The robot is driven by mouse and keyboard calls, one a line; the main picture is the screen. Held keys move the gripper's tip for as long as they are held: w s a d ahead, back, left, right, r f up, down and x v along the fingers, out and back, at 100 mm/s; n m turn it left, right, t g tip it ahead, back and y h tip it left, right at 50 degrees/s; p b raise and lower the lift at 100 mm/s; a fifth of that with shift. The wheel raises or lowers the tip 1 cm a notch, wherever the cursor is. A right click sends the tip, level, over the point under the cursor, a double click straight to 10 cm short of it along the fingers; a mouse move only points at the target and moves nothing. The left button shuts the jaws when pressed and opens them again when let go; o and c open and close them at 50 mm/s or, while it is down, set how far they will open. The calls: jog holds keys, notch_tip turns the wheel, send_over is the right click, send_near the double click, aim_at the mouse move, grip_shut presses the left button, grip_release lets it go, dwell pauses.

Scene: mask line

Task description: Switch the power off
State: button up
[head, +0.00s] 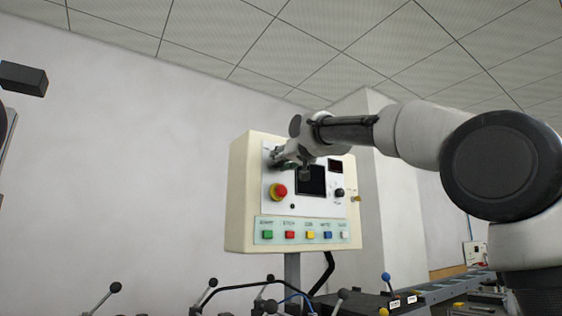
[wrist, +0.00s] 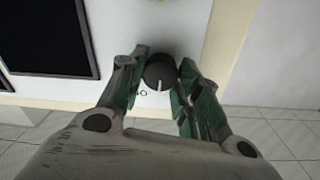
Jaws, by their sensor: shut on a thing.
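A cream control box (head: 242,190) with a light front panel stands on a post in the head view. My gripper (head: 279,158) is at the panel's upper left corner. In the wrist view, which looks upside down against the head view, a round black knob (wrist: 159,70) sits between my green-padded fingertips (wrist: 160,76). The fingers are shut on it from both sides. Its white pointer line faces the bottom of that picture, beside a small, partly hidden dark label. The gripper hides this knob in the head view.
The panel also carries a red emergency button (head: 278,191), a dark screen (head: 311,180), another black knob (head: 339,193) and a row of coloured buttons (head: 289,235). Several levers (head: 115,288) stand below. A pale wall (head: 130,150) lies to the left.

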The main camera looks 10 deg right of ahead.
jog(key=n, duration=0.4)
jog(key=shift+n, duration=0.4)
jog(key=shift+f+n, duration=0.1)
jog(key=shift+n, duration=1.6)
jog(key=o, duration=1)
jog(key=shift+o, duration=0.2)
jog(key=shift+s, duration=0.1)
jog(key=v, duration=1.1)
jog(key=shift+s+d, duration=0.3)
jog(key=shift+d, duration=0.05)
